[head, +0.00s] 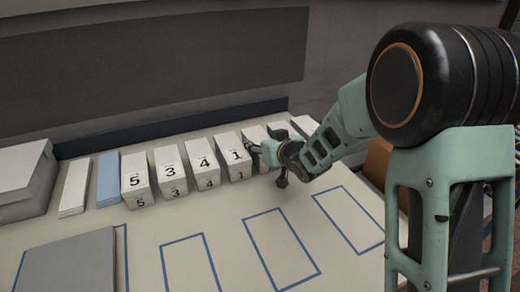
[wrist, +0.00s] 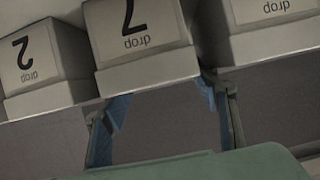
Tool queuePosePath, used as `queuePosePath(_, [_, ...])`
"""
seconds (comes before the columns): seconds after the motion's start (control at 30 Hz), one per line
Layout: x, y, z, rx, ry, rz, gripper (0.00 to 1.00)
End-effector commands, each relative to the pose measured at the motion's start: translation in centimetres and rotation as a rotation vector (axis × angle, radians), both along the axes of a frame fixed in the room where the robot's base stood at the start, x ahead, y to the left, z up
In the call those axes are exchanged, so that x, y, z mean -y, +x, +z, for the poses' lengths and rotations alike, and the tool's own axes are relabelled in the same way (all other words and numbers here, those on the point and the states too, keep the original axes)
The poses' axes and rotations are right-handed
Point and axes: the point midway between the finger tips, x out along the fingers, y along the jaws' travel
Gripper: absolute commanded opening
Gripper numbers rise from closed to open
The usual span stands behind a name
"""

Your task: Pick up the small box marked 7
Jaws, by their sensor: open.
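In the wrist view, the small white box marked 7 (wrist: 160,28) stands at top centre, its 7 and the word "drop" upside down. My gripper (wrist: 163,100) is open, with its two blue-padded fingers apart just below the box in that picture. Nothing is held between them. In the head view, my gripper (head: 268,164) is at the right part of the box row, beside the box marked 1 (head: 233,155). The boxes behind it there are partly hidden, and I cannot read a 7 on any of them.
A box marked 2 (wrist: 42,65) and another "drop" box (wrist: 268,25) flank the 7. Boxes marked 5 (head: 136,180), 3 (head: 171,170) and 4 (head: 204,160) stand further left. Blue outlined rectangles (head: 190,262) on the table are empty. A grey slab (head: 68,265) lies front left.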

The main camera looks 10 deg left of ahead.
Motion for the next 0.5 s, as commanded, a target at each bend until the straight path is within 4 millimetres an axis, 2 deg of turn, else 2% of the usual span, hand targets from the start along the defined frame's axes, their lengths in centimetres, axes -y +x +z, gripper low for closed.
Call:
queuePosePath(0.03, [0.02,-0.01,0.01,0.000,0.000,0.000,0.54])
queuePosePath(0.33, [0.03,-0.02,0.02,0.000,0.000,0.000,0.21])
queuePosePath(0.5, [0.01,0.00,0.12,0.002,0.000,0.000,0.21])
